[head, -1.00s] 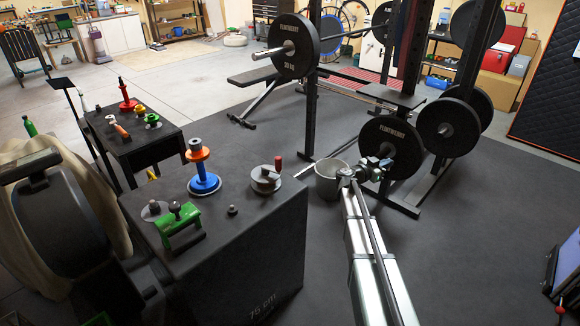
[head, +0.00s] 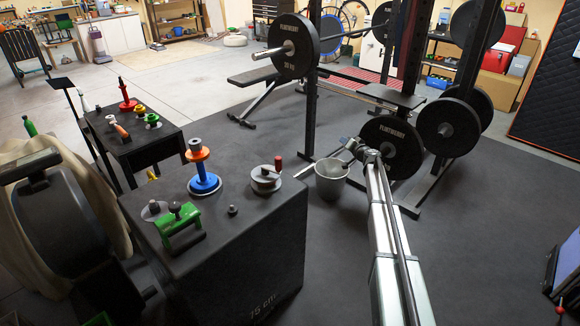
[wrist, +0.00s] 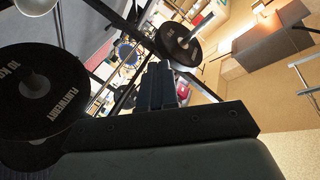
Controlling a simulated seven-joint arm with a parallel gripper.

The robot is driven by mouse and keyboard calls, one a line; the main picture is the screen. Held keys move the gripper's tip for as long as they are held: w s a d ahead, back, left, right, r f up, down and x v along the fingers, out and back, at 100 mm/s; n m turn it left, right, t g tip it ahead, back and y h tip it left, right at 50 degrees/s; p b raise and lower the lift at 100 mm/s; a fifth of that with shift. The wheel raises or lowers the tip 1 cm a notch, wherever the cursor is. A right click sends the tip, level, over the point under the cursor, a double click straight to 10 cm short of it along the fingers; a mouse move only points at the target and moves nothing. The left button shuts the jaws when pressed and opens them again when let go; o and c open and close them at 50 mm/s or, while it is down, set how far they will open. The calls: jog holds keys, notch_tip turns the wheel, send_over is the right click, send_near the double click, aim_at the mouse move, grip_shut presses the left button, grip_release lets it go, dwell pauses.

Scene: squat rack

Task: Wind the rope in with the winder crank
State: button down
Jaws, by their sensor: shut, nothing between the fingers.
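A grey round drum with an upright red handle (head: 278,164), which looks like the winder crank (head: 265,180), sits on top of the dark box (head: 250,250). No rope can be made out clearly. In the wrist view the fingers of my gripper (wrist: 160,72) are together and empty. The crank does not show in the wrist view.
A blue and orange spool (head: 204,180) and a green clamp-like tool (head: 180,228) stand on the same box, left of the crank. A grey bucket (head: 331,186) and the rack's weight plate (head: 390,147) are close to my arm. Open floor lies between box and rack.

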jog(key=s+a+r+n+g+y, duration=0.1)
jog(key=s+a+n+g+y, duration=0.2)
jog(key=s+a+g+y, duration=0.5)
jog(key=s+a+r+n+g+y, duration=0.2)
jog(key=s+a+g+y, duration=0.25)
jog(key=s+g, duration=0.45)
jog(key=s+a, duration=0.4)
jog(key=a, duration=0.8)
jog(key=shift+s+a+t, duration=0.2)
jog(key=shift+a+t, duration=0.1)
jog(key=shift+a, duration=0.05)
